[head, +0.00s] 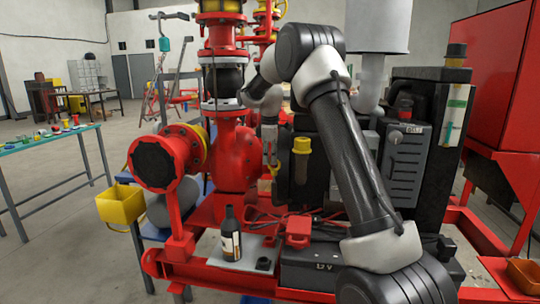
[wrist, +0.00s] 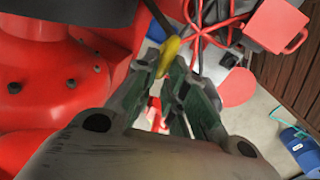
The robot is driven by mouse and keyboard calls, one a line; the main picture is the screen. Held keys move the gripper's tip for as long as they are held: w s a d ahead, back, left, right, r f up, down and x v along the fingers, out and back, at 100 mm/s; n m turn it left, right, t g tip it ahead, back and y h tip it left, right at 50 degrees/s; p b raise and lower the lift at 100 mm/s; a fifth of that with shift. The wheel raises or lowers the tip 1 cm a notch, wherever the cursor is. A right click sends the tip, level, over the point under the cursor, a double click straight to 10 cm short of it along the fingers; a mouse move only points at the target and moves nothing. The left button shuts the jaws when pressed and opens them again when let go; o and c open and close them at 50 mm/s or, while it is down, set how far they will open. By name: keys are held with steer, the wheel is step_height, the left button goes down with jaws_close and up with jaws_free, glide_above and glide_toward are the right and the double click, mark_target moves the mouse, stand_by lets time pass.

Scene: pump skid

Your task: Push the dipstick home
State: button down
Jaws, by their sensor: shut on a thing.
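The dipstick's yellow handle (wrist: 168,57) is pinched at the fingertips of my gripper (wrist: 172,75) in the wrist view. A thin dark rod runs up from it in that picture. In the head view my gripper (head: 269,150) points down beside the dark engine block, and a small yellow bit of the handle (head: 275,168) shows at its tips. The dipstick's lower end and its tube are not clear, so I cannot tell how deep it sits.
A yellow-capped filler neck (head: 301,146) stands just right of my gripper. The red pump (head: 236,158) is close on the left. A black bottle (head: 230,232) stands on the skid in front, near red cables and a red box (head: 298,232).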

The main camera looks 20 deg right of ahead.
mark_target(270, 161)
steer(key=shift+f, duration=1.7)
steer(key=c, duration=1.5)
jaws_free()
steer(key=shift+o, duration=0.2)
step_height(270, 161, up, 12)
steer(key=s, duration=0.1)
steer(key=shift+s+a, duration=0.2)
steer(key=shift+a, duration=0.15)
steer(key=shift+f, duration=0.1)
